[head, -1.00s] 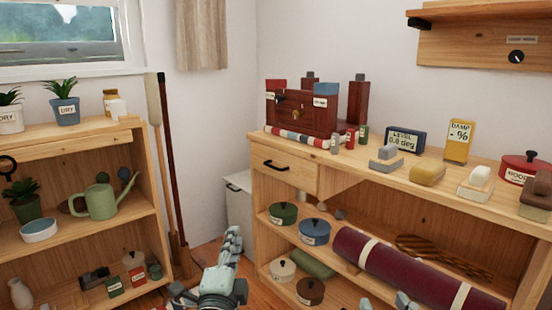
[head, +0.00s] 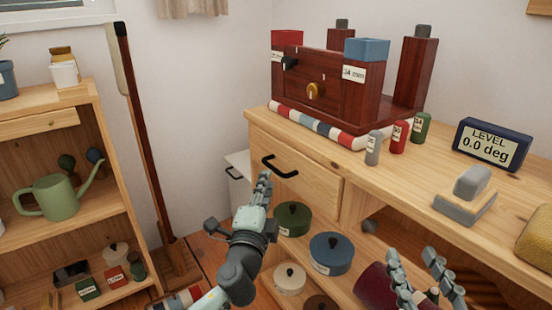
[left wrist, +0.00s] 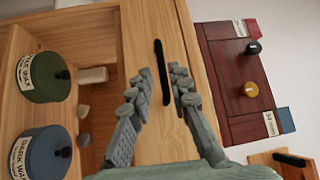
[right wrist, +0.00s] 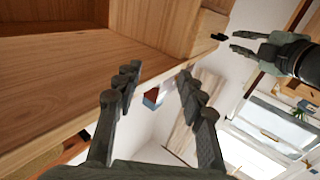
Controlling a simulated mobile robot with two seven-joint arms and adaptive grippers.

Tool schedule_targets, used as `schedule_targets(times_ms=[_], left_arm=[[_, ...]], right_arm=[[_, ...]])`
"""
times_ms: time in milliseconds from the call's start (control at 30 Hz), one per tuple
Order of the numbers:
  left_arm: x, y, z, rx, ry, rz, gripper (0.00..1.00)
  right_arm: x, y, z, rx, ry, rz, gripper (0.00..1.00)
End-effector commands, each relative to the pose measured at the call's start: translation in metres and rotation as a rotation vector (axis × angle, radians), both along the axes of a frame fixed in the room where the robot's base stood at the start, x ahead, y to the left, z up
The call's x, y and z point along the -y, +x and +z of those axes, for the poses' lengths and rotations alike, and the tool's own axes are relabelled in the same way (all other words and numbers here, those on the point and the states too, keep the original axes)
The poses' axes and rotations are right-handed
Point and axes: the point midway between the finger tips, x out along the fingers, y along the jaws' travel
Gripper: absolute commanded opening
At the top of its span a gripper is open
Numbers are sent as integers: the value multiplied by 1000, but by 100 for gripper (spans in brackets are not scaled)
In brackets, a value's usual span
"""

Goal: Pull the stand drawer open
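The stand drawer (head: 310,180) is a pale wood front at the left end of the wooden stand, flush and closed. Its black bar handle (head: 280,168) faces out. My left gripper (head: 262,190) is just in front of the drawer, below the handle in the head view. In the left wrist view the handle (left wrist: 161,72) lies between the two open fingers (left wrist: 155,85), with gaps on both sides. My right gripper (head: 412,262) is open and empty in front of the stand's lower shelves; the right wrist view shows its spread fingers (right wrist: 155,80).
A dark red wooden device (head: 325,95), small weights and a level display (head: 492,145) stand on the top. Green (head: 292,218) and blue (head: 330,252) pots sit below the drawer. A shelf with a watering can (head: 55,195) and a leaning pole (head: 140,130) are at the left.

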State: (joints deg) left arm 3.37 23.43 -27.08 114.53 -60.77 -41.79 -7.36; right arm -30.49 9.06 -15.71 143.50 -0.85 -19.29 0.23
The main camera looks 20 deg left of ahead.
Motion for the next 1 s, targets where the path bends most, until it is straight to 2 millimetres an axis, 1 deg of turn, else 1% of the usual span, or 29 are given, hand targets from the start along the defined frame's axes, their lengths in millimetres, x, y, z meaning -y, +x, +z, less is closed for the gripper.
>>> schedule_targets(times_ms=[300, 433, 600, 800, 933, 967, 1000], left_arm=[[-7, 50, 8, 3, 1, 1, 19], [-9, 63, 9, 1, 1, 0, 19], [-10, 70, 9, 0, 0, 1, 19], [-10, 70, 9, 0, 0, 1, 19], [-10, 70, 9, 0, 0, 1, 3], [-10, 70, 9, 0, 0, 1, 0], [-10, 70, 9, 0, 0, 1, 0]], right_arm=[[4, 1, -8, -37, -19, -7, 40], [4, 1, -9, -39, -19, -7, 40], [4, 1, -9, -40, -20, -7, 40], [4, 1, -9, -40, -20, -7, 40], [4, 1, -9, -40, -20, -7, 40], [4, 1, -9, -40, -20, -7, 40], [4, 1, -9, -40, -20, -7, 40]])
